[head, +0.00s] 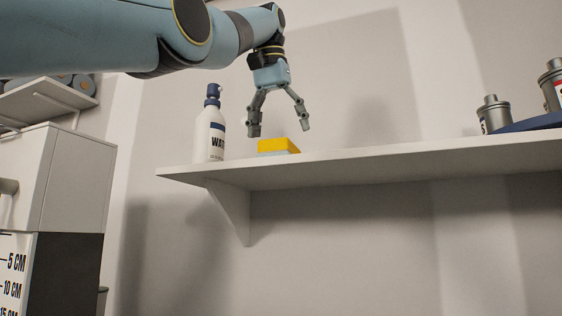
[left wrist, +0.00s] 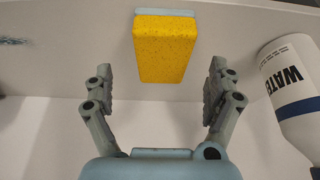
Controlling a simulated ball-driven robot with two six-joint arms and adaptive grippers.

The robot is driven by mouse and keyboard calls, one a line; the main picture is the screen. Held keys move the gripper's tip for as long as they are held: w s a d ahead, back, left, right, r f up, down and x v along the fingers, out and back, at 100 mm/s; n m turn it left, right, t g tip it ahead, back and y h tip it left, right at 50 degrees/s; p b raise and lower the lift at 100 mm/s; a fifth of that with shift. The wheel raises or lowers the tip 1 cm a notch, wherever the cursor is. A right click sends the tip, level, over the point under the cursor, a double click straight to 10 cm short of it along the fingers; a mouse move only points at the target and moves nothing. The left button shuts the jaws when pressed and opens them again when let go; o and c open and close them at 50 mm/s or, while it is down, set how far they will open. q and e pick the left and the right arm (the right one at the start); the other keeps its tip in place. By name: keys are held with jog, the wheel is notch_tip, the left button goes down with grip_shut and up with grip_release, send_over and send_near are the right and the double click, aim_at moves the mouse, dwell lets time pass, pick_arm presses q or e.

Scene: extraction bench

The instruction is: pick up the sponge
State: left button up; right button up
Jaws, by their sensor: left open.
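The sponge (head: 274,146) is yellow with a pale blue layer and lies on the white wall shelf (head: 400,153). The left wrist view shows the sponge (left wrist: 165,48) from above, ahead of the fingertips and roughly centred between them. My left gripper (head: 279,131) is open and empty, just above the sponge in the head view. Its two fingers (left wrist: 160,85) stand wide apart in the left wrist view, and neither visibly touches the sponge. My right gripper is not in view.
A white bottle labelled WATER (head: 210,135) stands left of the sponge; it also shows close to the right finger in the left wrist view (left wrist: 290,85). The shelf between is clear.

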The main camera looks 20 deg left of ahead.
aim_at(279, 152)
pick_arm(q)
jog(key=x, duration=0.5)
jog(key=shift+w+a+b, duration=0.2)
jog(key=shift+b, duration=0.2)
jog(key=shift+s, duration=0.15)
jog(key=shift+f, duration=0.1)
pick_arm(e)
jog(key=shift+w+a+f, duration=0.15)
jog(key=shift+w+f, duration=0.35)
jog(key=shift+w, duration=0.3)
pick_arm(q)
jog(key=shift+f, duration=0.1)
pick_arm(e)
jog(key=shift+f, duration=0.1)
pick_arm(q)
jog(key=shift+c, duration=0.5)
jog(key=shift+a, duration=0.2)
jog(key=c, duration=0.9)
jog(key=shift+f, duration=0.15)
jog(key=shift+c, duration=0.5)
pick_arm(e)
jog(key=shift+w, duration=0.2)
pick_arm(q)
jog(key=shift+d, duration=0.1)
